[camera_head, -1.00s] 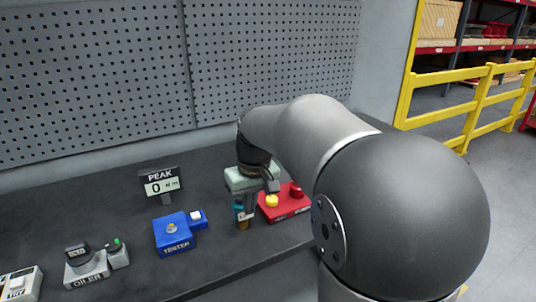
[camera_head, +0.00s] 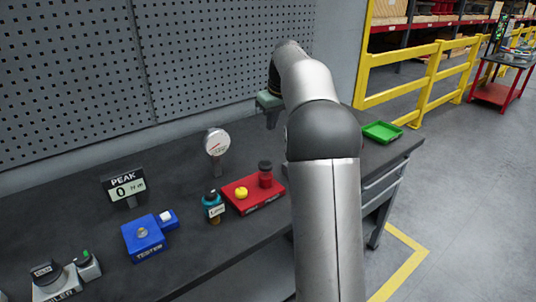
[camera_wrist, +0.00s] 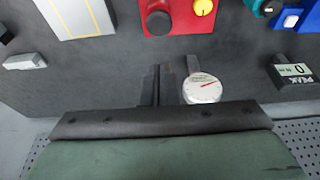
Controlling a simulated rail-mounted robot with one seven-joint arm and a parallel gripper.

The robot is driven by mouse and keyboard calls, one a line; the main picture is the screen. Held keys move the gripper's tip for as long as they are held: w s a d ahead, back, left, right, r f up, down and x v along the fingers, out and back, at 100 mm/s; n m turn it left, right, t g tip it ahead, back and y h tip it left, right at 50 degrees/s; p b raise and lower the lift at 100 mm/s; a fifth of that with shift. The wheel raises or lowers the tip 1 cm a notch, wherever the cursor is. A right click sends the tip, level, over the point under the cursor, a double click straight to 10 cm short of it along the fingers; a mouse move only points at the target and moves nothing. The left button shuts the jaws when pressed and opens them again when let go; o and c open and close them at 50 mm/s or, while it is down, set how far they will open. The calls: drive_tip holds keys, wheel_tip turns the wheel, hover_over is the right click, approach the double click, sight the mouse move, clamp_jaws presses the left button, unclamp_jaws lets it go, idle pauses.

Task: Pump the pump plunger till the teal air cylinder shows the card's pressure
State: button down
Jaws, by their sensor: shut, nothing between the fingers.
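In the wrist view, the plunger shows as a dark round knob (camera_wrist: 158,22) beside the yellow knob (camera_wrist: 203,7). A small teal cylinder (camera_head: 212,208) with a dark cap and pale label stands left of the base; the label is too small to read. A round white gauge (camera_head: 216,142) with a red needle stands behind; it also shows in the wrist view (camera_wrist: 203,88), figures unreadable. My gripper (camera_head: 271,121) is shut and empty, behind and above the bench, apart from the pump. No card is readable.
A blue tester (camera_head: 143,238), a PEAK display (camera_head: 124,188) reading 0 and a grey oiler (camera_head: 62,284) stand to the left. A green tray (camera_head: 382,133) lies at the bench's right end. The perforated wall panel (camera_head: 70,80) rises behind the bench.

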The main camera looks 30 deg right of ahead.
sight(267, 164)
drive_tip(key=x, duration=0.4)
drive_tip(key=p+x, duration=0.1)
drive_tip(key=x, duration=0.3)
drive_tip(key=s+x, duration=0.1)
drive_tip(key=x, duration=0.4)
drive_tip(key=shift+f+p, duration=0.15)
drive_tip(key=shift+p, duration=0.25)
drive_tip(key=shift+f, duration=0.45)
wheel_tip(267, 164, down, 3)
drive_tip(key=shift+s+r+b, duration=0.1)
drive_tip(key=shift+b, duration=1)
wheel_tip(267, 164, up, 6)
drive_tip(key=p, duration=0.3)
drive_tip(key=shift+f+p, duration=0.25)
drive_tip(key=shift+p, duration=0.15)
drive_tip(key=b+v, duration=0.2)
drive_tip(key=v, duration=0.7)
